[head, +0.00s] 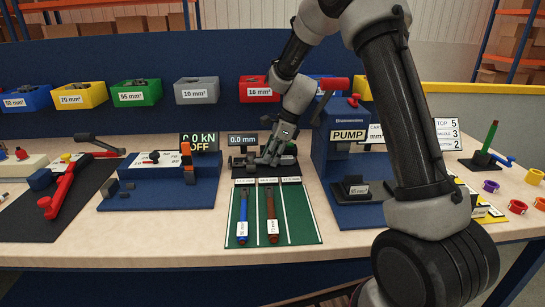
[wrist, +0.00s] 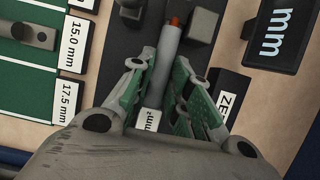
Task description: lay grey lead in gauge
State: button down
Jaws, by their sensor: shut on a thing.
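The grey lead (wrist: 166,60), with a copper-coloured end, is between the fingers of my gripper (wrist: 158,85) in the wrist view. A white tag on it shows between the fingers. In the head view my gripper (head: 271,158) points down at the gauge's dark base, and the lead is mostly hidden. The gauge has a black display (head: 243,140) reading 0.0 mm and a dark base (wrist: 118,40) with grey blocks (wrist: 203,25). The lead's copper end is beside one grey block. I cannot tell whether the lead touches the base.
A green mat (head: 297,222) in front holds a blue lead (head: 243,212) and a brown lead (head: 271,210); its right lane is empty. A ZERO label (wrist: 228,97) is right of the fingers. The blue pump unit (head: 335,150) stands close right, a blue crimp station (head: 160,185) left.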

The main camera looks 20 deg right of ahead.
jog(key=c, duration=1.3)
grip_release()
jog(key=shift+a+f, duration=0.1)
jog(key=shift+o, duration=0.2)
